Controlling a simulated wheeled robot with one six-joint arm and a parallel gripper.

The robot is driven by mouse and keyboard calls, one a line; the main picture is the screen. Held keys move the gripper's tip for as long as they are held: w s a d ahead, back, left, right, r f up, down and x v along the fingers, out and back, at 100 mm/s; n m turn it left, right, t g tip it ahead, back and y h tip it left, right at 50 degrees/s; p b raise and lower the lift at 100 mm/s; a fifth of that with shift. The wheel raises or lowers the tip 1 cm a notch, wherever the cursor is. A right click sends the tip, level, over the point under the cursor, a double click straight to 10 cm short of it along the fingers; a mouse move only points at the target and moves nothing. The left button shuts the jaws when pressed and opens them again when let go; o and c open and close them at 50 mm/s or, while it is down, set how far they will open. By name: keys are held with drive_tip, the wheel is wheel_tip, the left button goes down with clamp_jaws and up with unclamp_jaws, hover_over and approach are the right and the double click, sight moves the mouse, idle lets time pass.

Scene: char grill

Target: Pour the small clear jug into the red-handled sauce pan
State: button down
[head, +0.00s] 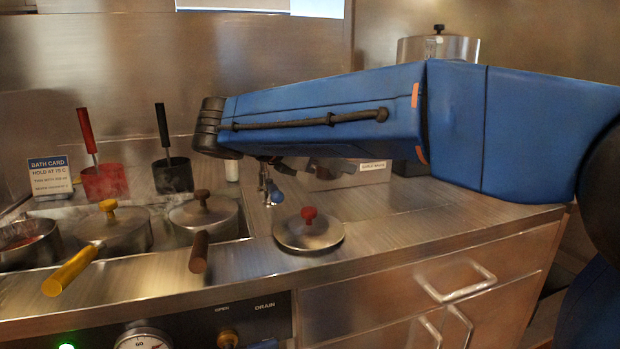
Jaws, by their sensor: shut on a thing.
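My forearm stretches across the picture from the right and hides my gripper; only dark and grey wrist parts show below it. I cannot see the fingers or what they hold. The small clear jug is not visible, and may be behind my arm. An open pan with red contents (28,243) sits at the far left, cut by the picture's edge. No handle shows on it, so I cannot tell whether it is the red-handled sauce pan. A steel lid with a red knob (309,229) lies flat on the counter, below my wrist.
Two lidded pans, one yellow-handled (122,235) and one brown-handled (215,218), sit in the steaming bath. Behind them stand a red pot (104,184), a dark pot (174,176) and a bath card (49,175). The counter (400,220) right of the red-knobbed lid is clear.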

sight(339, 178)
wheel_tip(339, 178, down, 4)
drive_tip(key=shift+r, duration=0.25)
wheel_tip(339, 178, up, 7)
drive_tip(key=shift+f, duration=0.15)
wheel_tip(339, 178, down, 7)
drive_tip(key=shift+r, duration=0.1)
wheel_tip(339, 178, up, 6)
drive_tip(key=shift+r, duration=0.25)
wheel_tip(339, 178, down, 7)
drive_tip(key=shift+r, duration=0.1)
idle(0.6)
drive_tip(key=shift+s, duration=0.15)
